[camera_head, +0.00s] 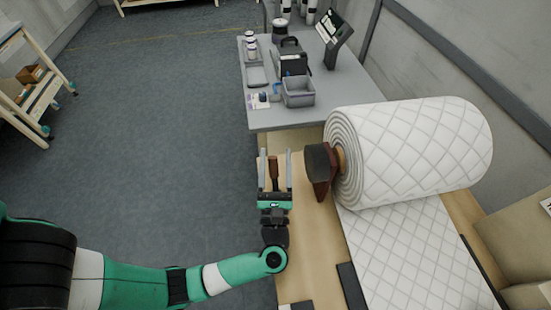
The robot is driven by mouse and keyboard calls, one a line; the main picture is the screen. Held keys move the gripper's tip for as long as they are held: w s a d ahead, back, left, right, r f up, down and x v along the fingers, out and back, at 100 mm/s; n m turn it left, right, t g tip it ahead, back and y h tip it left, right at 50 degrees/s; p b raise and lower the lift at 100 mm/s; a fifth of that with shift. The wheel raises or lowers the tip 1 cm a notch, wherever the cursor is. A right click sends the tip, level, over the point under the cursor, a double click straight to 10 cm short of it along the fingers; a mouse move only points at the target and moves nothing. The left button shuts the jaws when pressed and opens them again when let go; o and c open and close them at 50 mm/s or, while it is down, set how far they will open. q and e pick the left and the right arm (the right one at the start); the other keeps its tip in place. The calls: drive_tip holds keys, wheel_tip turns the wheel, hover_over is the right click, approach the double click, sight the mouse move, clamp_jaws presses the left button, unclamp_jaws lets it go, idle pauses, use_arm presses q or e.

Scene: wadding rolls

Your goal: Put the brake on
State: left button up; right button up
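The large quilted white wadding roll (425,150) lies on its side on the wooden bench at the right. A brown upright handle (273,172), possibly the brake lever, shows left of that bracket. My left gripper (275,153) points away from me at the bench's left edge. Its two fingers are apart, with the handle appearing between them and gaps on both sides. I cannot tell the depth between handle and fingers. My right gripper is not in view.
A grey table (350,92) behind the roll carries a grey bin (298,92), a black case, bottles and a tablet on a stand. Unrolled wadding (410,250) covers the bench's right part. A wheeled shelf cart (35,95) stands far left. The floor between is clear.

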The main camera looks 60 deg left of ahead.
use_arm(q)
drive_tip(key=shift+s+d+f, duration=0.1)
drive_tip(key=shift+d+f, duration=0.05)
drive_tip(key=shift+d, duration=0.1)
drive_tip(key=s+d, duration=0.7)
drive_tip(key=d, duration=0.5)
drive_tip(key=shift+d+f, duration=0.3)
drive_tip(key=shift+f, duration=0.1)
drive_tip(key=shift+w, duration=0.1)
